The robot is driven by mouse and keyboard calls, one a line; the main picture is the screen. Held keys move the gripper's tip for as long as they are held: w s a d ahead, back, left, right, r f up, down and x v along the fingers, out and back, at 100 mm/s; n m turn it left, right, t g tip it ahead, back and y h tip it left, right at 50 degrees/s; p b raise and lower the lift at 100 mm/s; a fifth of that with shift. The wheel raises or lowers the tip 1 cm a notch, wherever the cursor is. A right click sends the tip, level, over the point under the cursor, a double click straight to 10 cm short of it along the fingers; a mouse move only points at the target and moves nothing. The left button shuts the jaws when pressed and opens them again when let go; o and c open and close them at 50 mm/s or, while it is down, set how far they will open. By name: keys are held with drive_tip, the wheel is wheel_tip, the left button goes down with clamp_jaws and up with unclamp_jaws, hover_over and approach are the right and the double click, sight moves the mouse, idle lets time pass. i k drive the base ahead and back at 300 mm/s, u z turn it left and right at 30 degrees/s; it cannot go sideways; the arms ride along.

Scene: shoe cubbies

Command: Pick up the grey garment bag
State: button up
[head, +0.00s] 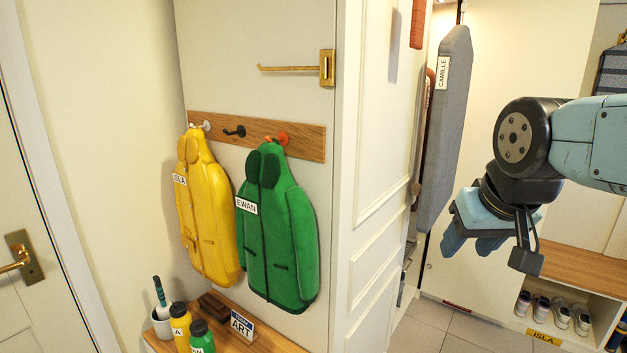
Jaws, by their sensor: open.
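The grey garment bag (447,130) hangs upright in the open closet at the upper right of the head view. It is long and flat, with a white label reading CAMILLE near its top. My gripper (493,248) is to the right of the bag's lower part and in front of the closet, apart from it in the picture. It points downward, open, with nothing visible between its fingers. The bag's top end is near the upper edge of the view, and its far side is hidden.
A white panelled door or cabinet side (375,180) stands just left of the bag. A yellow coat (205,210) and a green coat (275,230) hang on a wooden hook rail (310,142). A low shoe cubby (575,265) with white shoes is at lower right. Tiled floor (420,335) lies between.

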sight(456, 56)
drive_tip(key=u, duration=0.05)
drive_tip(key=k, duration=0.5)
drive_tip(key=z, duration=0.75)
drive_tip(key=i, duration=0.95)
drive_tip(key=z, duration=0.45)
drive_tip(key=i, duration=1.3)
drive_tip(key=u, duration=0.7)
